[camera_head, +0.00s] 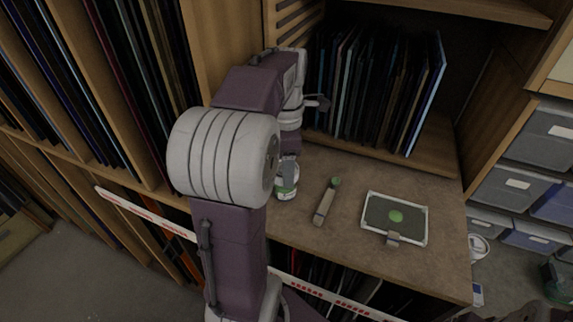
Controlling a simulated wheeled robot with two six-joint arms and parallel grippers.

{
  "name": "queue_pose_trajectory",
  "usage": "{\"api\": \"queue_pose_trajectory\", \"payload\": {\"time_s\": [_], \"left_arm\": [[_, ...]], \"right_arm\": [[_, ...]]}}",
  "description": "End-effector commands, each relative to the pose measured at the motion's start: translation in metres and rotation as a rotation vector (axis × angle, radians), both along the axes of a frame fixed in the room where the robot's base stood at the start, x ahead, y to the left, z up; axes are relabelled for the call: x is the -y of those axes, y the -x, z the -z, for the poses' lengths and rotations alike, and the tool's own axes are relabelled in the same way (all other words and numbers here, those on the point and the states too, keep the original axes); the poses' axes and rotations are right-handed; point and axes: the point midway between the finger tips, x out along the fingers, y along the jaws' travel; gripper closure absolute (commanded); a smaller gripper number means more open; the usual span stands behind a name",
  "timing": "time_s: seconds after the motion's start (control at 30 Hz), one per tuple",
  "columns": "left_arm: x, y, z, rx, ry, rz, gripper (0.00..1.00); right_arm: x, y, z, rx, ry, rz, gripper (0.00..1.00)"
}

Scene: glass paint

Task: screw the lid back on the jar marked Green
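A small jar (286,188) with a white and green side stands upright on the brown worktop, near its left end. My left arm reaches over it, and my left gripper (288,170) is right at the top of the jar. The gripper covers the jar's mouth, so I cannot tell whether the lid is in the fingers or on the jar. Whether the fingers are open or shut is too small to tell. Any writing on the jar is unreadable. My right gripper is not in view.
A flat wooden tool (323,207) with a green end lies right of the jar. A white-framed dark plate (414,231) with a green blob lies further right, a small brown piece at its front edge. Upright glass sheets (370,95) fill the shelf behind. Grey bins (507,187) stand right.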

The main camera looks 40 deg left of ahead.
Motion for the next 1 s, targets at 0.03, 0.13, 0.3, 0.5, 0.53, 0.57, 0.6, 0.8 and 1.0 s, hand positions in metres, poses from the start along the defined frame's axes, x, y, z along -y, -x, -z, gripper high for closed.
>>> {"api": "queue_pose_trajectory", "payload": {"time_s": [0.03,0.13,0.3,0.5,0.53,0.57,0.6,0.8,1.0], "left_arm": [[0.0,0.0,0.0,0.0,0.0,0.0,0.74],[0.0,0.0,0.0001,0.0,0.0,0.0,0.74],[0.0001,0.0003,0.0027,-0.001,0.001,0.0,0.74],[0.0002,0.0006,0.0063,-0.001,0.001,0.0,0.74],[0.0002,0.0006,0.0062,-0.001,0.001,0.0,0.74],[0.0002,0.0005,0.0062,-0.001,0.001,0.0,0.74],[0.0002,0.0005,0.0061,-0.001,0.001,0.0,0.74],[0.0002,0.0004,0.006,0.0,0.0,0.0,0.74],[0.0,0.0001,0.0073,0.0,0.0,0.0,0.74]], "right_arm": [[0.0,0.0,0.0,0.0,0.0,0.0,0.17],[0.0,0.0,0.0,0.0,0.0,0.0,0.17],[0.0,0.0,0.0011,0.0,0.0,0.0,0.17],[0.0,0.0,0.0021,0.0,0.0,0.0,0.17],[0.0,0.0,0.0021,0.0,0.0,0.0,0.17],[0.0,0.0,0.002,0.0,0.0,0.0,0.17],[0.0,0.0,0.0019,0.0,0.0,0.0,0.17],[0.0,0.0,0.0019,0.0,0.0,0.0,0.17],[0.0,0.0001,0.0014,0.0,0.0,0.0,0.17]]}}
